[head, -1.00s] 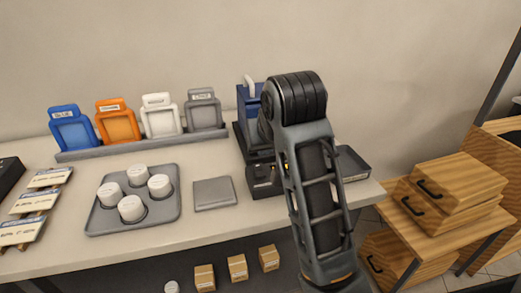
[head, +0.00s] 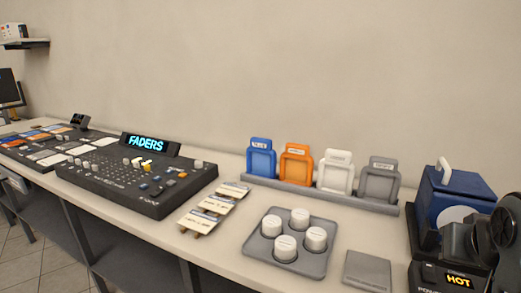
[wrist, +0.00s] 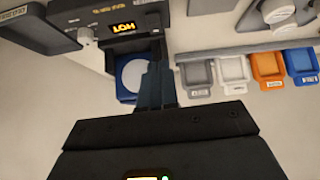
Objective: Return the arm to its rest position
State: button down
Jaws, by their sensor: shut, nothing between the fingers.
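My gripper (wrist: 158,85) shows in the wrist view, its dark fingers shut together with nothing between them. It points toward the blue machine with a white disc (wrist: 131,74), which lies just left of the fingertips in that upside-down picture; I cannot tell the gap. In the head view only a dark part of my arm (head: 507,240) shows at the right edge, in front of the blue machine (head: 455,195).
A black unit with a lit HOT display (head: 459,281) stands by the machine. Blue, orange, white and grey holders stand in a rack (head: 330,194). A grey tray (head: 258,244) holds several white cups. A fader console (head: 150,205) stands left. The wall is behind.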

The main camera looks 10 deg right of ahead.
jog(key=s+a+f+n+t+y, duration=0.1)
jog(key=s+a+f+n+t, duration=0.5)
jog(key=s+f, duration=0.65)
jog(key=s+a+r+t+y, duration=0.1)
jog(key=s+a+r, duration=0.1)
jog(key=s+a, duration=0.3)
jog(key=s+a+r+t+y, duration=0.1)
jog(key=s+a, duration=0.4)
jog(key=s, duration=0.8)
jog(key=shift+s+a+r+n+y, duration=0.2)
jog(key=shift+a+r+n+y, duration=0.15)
jog(key=shift+r+y, duration=0.4)
